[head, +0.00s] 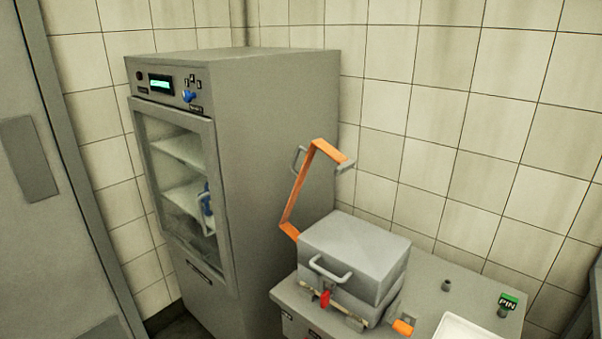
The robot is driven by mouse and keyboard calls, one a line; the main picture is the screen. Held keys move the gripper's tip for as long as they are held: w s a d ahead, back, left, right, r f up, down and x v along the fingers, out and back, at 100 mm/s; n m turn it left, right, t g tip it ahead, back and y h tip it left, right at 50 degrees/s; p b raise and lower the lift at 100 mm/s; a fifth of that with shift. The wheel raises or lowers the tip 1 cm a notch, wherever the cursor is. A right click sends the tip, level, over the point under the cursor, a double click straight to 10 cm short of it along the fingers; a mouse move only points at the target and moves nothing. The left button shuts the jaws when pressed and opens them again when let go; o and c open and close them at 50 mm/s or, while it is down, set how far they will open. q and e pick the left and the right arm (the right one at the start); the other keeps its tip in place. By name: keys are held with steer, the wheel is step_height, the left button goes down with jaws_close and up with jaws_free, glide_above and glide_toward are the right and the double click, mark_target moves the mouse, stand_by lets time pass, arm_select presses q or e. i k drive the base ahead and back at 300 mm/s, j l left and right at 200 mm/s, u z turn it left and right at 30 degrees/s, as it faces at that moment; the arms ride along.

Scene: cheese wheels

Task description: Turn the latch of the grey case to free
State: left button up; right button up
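A tall grey case (275,130) with a glass-fronted door (182,254) stands against the tiled wall. A blue knob (188,96) sits on its top front panel, beside a lit green display (161,85). Small dark marks surround the knob; its exact setting is too small to tell. The door appears shut, with a grey handle on its right side and a blue piece (206,198) beside the handle. I cannot tell whether the knob or this blue piece is the latch. Neither of my grippers is in view.
A grey box (355,250) with a front handle, a red piece (325,298) and an orange frame (297,195) stands on a bench right of the case. A green PIN tag (508,302) and white tray (470,328) are further right. A grey door panel (45,180) is at left.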

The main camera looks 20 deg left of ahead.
mark_target(326, 295)
steer(key=i+j+z, duration=0.15)
steer(key=j, duration=0.55)
steer(key=i+j+z, duration=0.15)
steer(key=j, duration=0.55)
steer(key=i+j+z, duration=0.15)
steer(key=j, duration=0.6)
steer(key=i+j+z, duration=0.15)
steer(key=j, duration=0.55)
